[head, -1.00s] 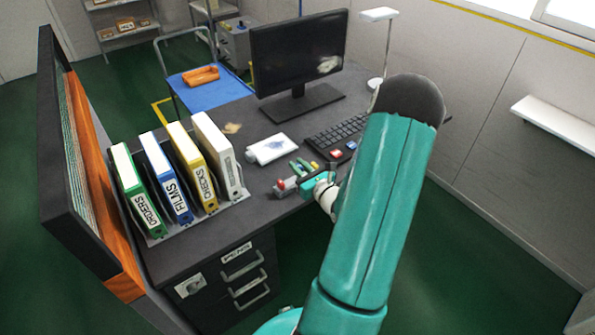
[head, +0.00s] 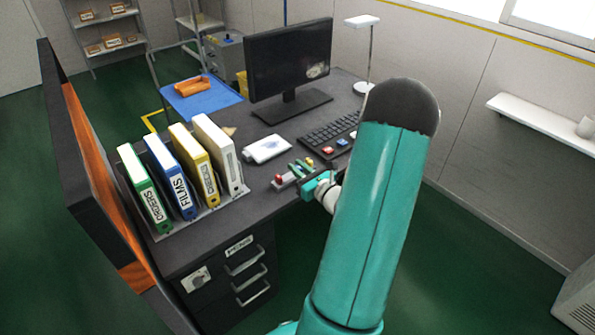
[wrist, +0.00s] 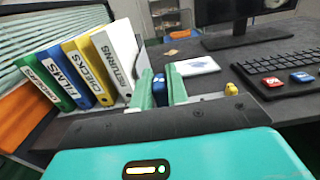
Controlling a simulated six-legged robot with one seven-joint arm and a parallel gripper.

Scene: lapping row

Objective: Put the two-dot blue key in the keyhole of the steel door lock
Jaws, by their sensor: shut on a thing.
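My gripper (head: 303,166) is at the front edge of the desk, with its fingers over a small grey rack (head: 286,183). In the wrist view its two green fingers (wrist: 161,86) are shut on a blue key (wrist: 159,90). The key's dots cannot be made out, and its lower part is hidden. I cannot tell whether it is clear of the rack. A steel lock plate (head: 195,279) with a round middle is on the front of the dark cabinet under the desk, at lower left. Its keyhole is too small to make out.
The rack also holds a red piece (head: 279,179) and a yellow one (wrist: 231,88). Small red (head: 328,150) and blue (head: 342,143) pieces lie by the keyboard (head: 330,130). Several upright binders (head: 182,165) stand left. A dark-framed board (head: 70,150) edges the far left.

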